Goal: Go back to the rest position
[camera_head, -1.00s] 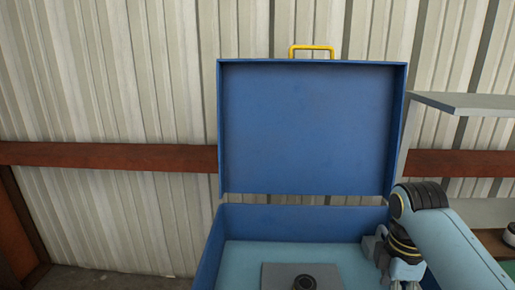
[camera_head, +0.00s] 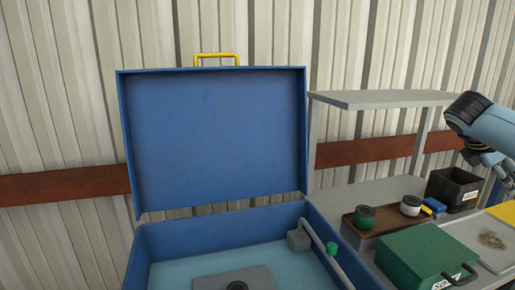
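My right gripper (camera_head: 494,165) hangs at the right edge of the head view, apart from the blue case and above the workbench. The frame cuts part of it off and its fingers are too small to read. My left gripper is not in view. The large blue case (camera_head: 215,145) stands open with its lid upright and a yellow handle (camera_head: 217,56) on top.
Right of the case, a bench (camera_head: 372,193) under a grey shelf (camera_head: 385,98) holds a brown tray (camera_head: 368,231) with round tins, a black bin (camera_head: 453,187), a green box (camera_head: 415,255) and a grey tray (camera_head: 470,233) with small pieces. A corrugated wall stands behind.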

